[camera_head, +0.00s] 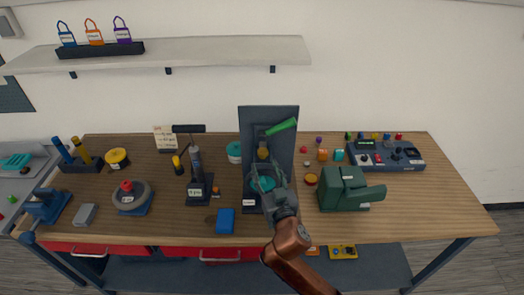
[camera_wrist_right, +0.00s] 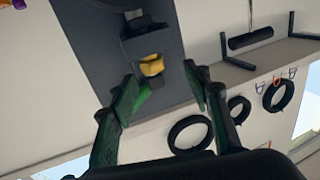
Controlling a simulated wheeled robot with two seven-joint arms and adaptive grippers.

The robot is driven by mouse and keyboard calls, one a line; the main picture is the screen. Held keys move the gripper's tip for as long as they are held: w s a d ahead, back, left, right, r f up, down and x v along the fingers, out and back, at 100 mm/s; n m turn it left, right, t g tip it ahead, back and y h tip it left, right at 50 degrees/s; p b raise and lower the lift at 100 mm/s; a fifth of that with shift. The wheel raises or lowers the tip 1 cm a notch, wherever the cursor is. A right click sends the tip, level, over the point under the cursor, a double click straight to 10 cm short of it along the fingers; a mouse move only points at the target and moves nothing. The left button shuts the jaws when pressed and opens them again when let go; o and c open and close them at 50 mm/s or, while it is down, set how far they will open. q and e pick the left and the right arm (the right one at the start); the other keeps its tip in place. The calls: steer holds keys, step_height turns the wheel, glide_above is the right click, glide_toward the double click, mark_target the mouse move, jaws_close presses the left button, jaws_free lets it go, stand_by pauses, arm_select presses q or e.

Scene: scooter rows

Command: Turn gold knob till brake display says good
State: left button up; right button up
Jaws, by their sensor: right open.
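The gold knob (camera_head: 263,153) sits on a dark upright panel (camera_head: 285,114) on the table, below a bright green bar (camera_head: 283,126) that slants up to the right. In the right wrist view the knob (camera_wrist_right: 152,66) shows yellow under a dark block. My right gripper (camera_head: 266,168) is in front of the panel, just below the knob. In the wrist view its fingers (camera_wrist_right: 161,76) are spread and empty, with the knob near the left fingertip; I cannot tell whether they touch. No readable brake display wording shows. My left gripper is out of view.
A green machine (camera_head: 343,190) stands close right of my arm. A dark pump-like stand (camera_head: 196,172) and a blue block (camera_head: 225,221) are to the left. A console (camera_head: 387,156) with a small green screen sits at the back right. The front right tabletop is clear.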

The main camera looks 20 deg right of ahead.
mark_target(263, 157)
steer(key=shift+w+d+r, duration=0.1)
steer(key=shift+w+d, duration=0.05)
steer(key=shift+w, duration=0.45)
steer(key=shift+w+d, duration=0.15)
steer(key=shift+w, duration=0.45)
steer(key=w, duration=0.2)
steer(key=shift+w+d, duration=0.3)
steer(key=shift+w, duration=0.4)
steer(key=shift+w+d, duration=0.1)
steer(key=shift+w, duration=0.3)
steer(key=c, duration=1.1)
steer(key=shift+c, duration=0.3)
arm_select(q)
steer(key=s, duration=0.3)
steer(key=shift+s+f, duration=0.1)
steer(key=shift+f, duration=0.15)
arm_select(e)
steer(key=shift+a+m+h, duration=0.25)
steer(key=shift+m+h, duration=0.15)
steer(key=shift+h, duration=0.2)
